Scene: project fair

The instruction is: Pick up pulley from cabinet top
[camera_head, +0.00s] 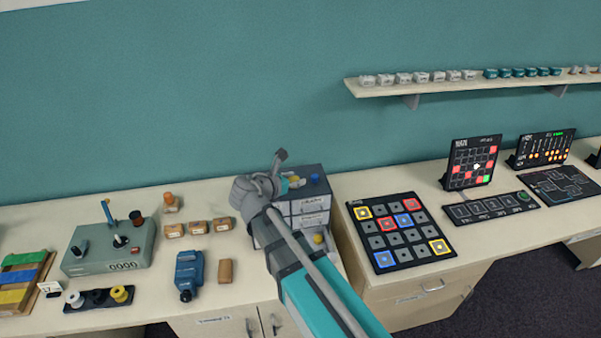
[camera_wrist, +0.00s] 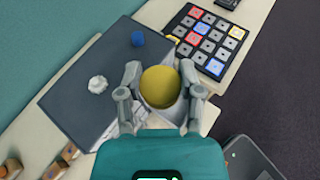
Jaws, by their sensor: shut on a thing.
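A yellow round piece, which looks like the pulley (camera_wrist: 160,87), sits between the two fingers of my gripper (camera_wrist: 160,84) in the wrist view. My gripper is shut on it, near the front edge of the dark grey cabinet top (camera_wrist: 75,112). A white toothed piece (camera_wrist: 97,84) and a blue piece (camera_wrist: 138,39) stand on the cabinet top, apart from the fingers. I cannot tell whether the pulley touches the top.
A black board with coloured tiles (camera_head: 400,233) lies to the right. Wooden blocks (camera_head: 198,227), a blue device (camera_head: 189,270) and a grey control box (camera_head: 110,250) stand to the left. A shelf (camera_head: 470,84) is above right.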

